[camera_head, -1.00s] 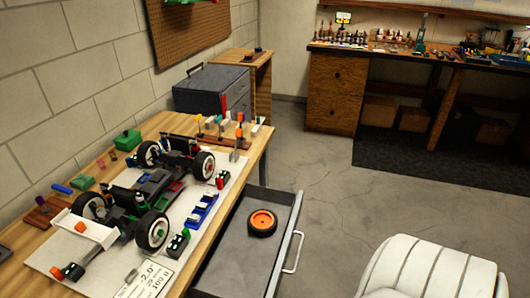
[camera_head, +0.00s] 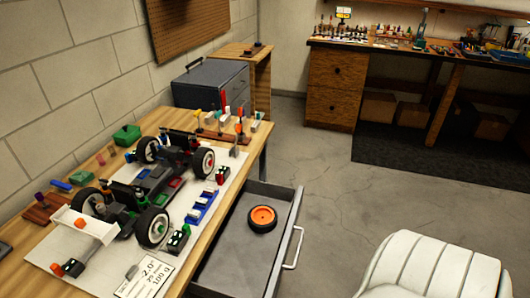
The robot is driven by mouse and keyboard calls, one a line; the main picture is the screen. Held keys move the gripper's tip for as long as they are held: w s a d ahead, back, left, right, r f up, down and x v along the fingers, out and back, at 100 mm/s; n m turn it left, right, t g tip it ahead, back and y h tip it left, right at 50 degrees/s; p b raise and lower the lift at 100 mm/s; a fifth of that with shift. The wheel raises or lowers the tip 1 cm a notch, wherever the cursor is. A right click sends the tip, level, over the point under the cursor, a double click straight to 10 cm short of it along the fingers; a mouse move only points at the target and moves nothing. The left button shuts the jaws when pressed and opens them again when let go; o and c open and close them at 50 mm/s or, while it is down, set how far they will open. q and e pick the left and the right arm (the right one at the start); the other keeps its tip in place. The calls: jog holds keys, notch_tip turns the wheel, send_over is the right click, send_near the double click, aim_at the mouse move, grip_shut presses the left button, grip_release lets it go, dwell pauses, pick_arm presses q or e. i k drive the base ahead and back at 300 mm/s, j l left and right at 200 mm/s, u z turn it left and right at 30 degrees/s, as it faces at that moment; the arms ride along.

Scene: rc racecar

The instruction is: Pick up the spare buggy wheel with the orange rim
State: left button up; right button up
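The spare buggy wheel (camera_head: 262,219), a black tyre with an orange rim, lies flat in an open grey drawer (camera_head: 225,262) under the workbench (camera_head: 188,271). It lies toward the far right part of the drawer, with clear drawer floor around it. The drawer's pale handle (camera_head: 293,248) faces right. Neither of my grippers is in view.
A partly built buggy (camera_head: 150,190) stands on a white mat (camera_head: 45,258) on the bench, among small parts and tools. A grey toolbox (camera_head: 210,84) stands behind. A white padded seat (camera_head: 435,265) is at the lower right. Grey floor (camera_head: 335,180) lies open beyond the drawer.

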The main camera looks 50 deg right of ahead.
aim_at(262, 219)
jog(key=j+z, duration=0.1)
jog(key=z, duration=0.75)
jog(key=j+z, duration=0.15)
jog(key=z, duration=0.7)
jog(key=k+j, duration=0.05)
